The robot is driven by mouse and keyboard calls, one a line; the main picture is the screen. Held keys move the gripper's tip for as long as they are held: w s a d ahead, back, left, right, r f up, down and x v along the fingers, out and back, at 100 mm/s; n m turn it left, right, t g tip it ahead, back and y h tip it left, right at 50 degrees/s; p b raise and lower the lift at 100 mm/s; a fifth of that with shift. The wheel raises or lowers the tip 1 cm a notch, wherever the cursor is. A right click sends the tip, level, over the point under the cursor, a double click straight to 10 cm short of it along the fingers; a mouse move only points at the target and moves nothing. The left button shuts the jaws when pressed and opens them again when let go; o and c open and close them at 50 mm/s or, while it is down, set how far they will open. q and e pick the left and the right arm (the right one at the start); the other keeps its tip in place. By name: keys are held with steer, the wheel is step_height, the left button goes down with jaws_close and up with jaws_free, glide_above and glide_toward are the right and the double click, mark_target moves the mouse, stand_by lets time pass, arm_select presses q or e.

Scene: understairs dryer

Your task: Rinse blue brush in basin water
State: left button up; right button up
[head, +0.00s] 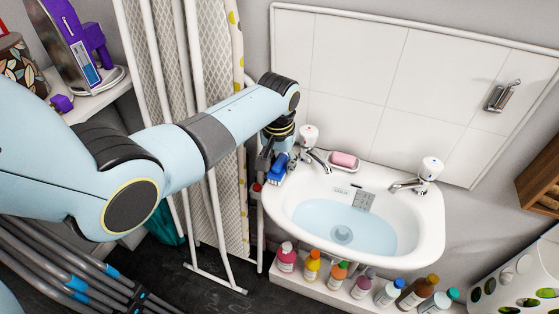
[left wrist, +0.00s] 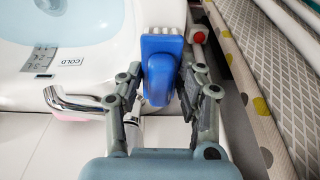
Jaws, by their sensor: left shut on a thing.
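The blue brush (head: 278,170) is at the left rim of the white basin (head: 430,222) in the head view. My left gripper (head: 267,158) is shut on it; the arm partly hides the fingers. In the left wrist view, the blue brush (left wrist: 159,72) sits between the fingers of my left gripper (left wrist: 163,82), with its pale bristle end pointing away. The brush is beside the left tap, outside the water. The basin water (head: 345,228) is pale blue, in the bowl to the right of the brush. My right gripper is not in view.
Two taps (head: 420,178) and a pink soap (head: 344,159) stand along the basin's back. Several bottles (head: 337,274) line the ledge below the front rim. A folded ironing board (head: 230,170) stands close on the left. The space above the water is clear.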

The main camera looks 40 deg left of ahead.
mark_target(279, 165)
arm_select(q)
steer(key=shift+f, duration=0.5)
stand_by(0.3)
steer(key=o, duration=1.1)
steer(key=r, duration=0.4)
steer(key=s+r, duration=0.1)
steer(key=r, duration=0.7)
steer(key=shift+s+d, duration=0.15)
steer(key=shift+d, duration=0.2)
steer(key=shift+f, duration=0.1)
